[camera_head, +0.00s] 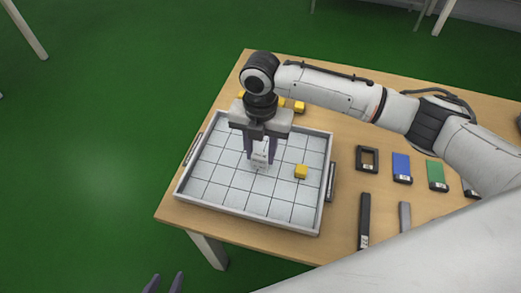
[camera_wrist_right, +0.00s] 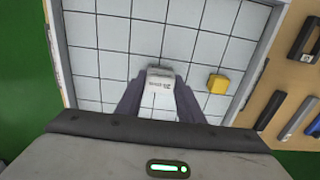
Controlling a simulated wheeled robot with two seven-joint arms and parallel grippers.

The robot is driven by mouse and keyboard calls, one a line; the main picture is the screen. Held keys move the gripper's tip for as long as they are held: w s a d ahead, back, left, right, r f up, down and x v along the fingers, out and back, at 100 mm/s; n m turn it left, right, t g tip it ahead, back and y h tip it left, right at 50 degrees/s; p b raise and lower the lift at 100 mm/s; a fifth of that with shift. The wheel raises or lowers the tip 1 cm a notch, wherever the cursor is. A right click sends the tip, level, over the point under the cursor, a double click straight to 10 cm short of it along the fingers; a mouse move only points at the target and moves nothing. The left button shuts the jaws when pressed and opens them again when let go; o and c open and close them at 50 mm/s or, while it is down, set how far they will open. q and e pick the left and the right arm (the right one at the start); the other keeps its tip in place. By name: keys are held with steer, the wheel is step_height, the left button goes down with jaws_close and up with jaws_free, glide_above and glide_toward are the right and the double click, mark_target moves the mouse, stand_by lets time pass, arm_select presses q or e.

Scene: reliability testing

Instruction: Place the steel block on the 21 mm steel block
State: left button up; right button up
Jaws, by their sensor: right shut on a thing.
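My right gripper (camera_head: 260,158) is over the middle of the white gridded tray (camera_head: 205,190), pointing down. It is shut on a pale steel block with a dark printed label (camera_head: 259,155). In the right wrist view the block (camera_wrist_right: 160,83) shows between the two fingers (camera_wrist_right: 158,100). I cannot tell a second steel block apart from it, nor whether it touches anything below. My left gripper (camera_head: 165,283) shows only its fingertips at the bottom edge of the head view, apart and empty, off the table.
A yellow cube (camera_head: 301,171) sits in the tray, right of the right gripper. More yellow cubes (camera_head: 299,107) lie behind the tray. Right of the tray are a black frame (camera_head: 367,152), a blue block (camera_head: 402,167), a green block (camera_head: 436,174), a black bar (camera_head: 364,220) and a grey bar (camera_head: 405,217).

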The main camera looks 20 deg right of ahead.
mark_target(260, 155)
steer(key=shift+f, duration=0.1)
steer(key=o, duration=1.2)
steer(key=shift+o, duration=0.2)
step_height(260, 155, up, 12)
steer(key=shift+r, duration=0.2)
